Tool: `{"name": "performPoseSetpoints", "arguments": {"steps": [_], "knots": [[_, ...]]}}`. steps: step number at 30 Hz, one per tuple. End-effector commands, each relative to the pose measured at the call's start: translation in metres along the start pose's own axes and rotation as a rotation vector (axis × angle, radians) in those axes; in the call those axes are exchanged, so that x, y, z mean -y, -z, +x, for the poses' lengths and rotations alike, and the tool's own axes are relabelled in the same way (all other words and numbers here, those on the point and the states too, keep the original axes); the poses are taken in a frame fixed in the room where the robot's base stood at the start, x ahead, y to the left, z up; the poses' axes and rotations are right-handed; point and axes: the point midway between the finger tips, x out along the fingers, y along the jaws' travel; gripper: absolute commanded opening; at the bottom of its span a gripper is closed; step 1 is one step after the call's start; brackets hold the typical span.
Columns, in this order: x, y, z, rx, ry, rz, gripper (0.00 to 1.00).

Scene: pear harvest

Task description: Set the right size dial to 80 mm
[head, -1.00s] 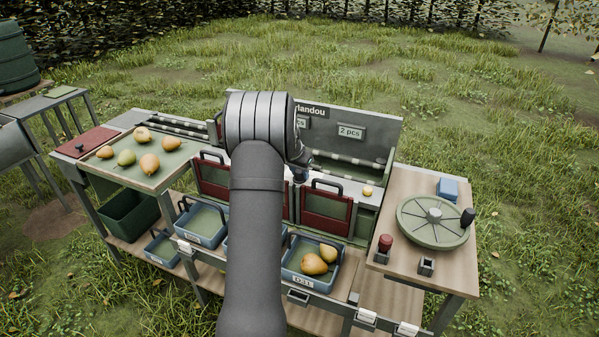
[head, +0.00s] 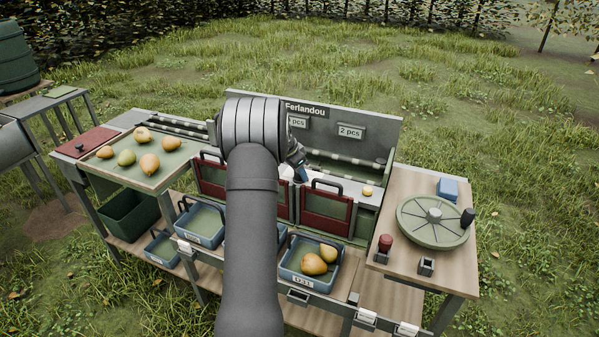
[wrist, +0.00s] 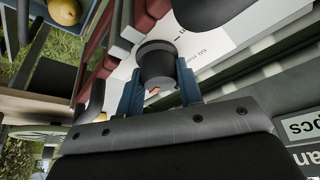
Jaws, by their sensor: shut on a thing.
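A dark round size dial knob (wrist: 157,62) with a small orange mark near its lower edge stands on a white plate (wrist: 222,42) in the wrist view. My gripper (wrist: 159,92) is shut on the knob, with one blue finger on each side. In the head view my gripper (head: 301,173) is at the white strip in the middle of the stand, and the knob is hidden there by my gripper and wrist.
Another dark rounded part (wrist: 204,8) is close beyond the knob. Dark red gates (head: 326,207) with black handles stand in front of the strip. The back panel (head: 350,131) with its signs rises behind. A blue crate (head: 292,271) with pears sits below.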

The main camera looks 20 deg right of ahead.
Motion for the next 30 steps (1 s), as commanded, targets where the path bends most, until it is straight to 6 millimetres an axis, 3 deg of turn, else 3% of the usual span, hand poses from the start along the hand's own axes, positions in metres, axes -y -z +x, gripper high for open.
{"name": "performPoseSetpoints", "arguments": {"steps": [12,28,29,30], "knots": [[0.0000,-0.0002,0.0003,0.000,-0.072,0.172,0.11],[0.0001,0.0001,-0.0001,0.000,-0.080,0.194,0.11],[0.0001,0.0001,0.0000,0.000,-0.080,0.194,0.39],[0.0001,0.0001,0.0000,0.000,-0.080,0.194,0.47]]}}
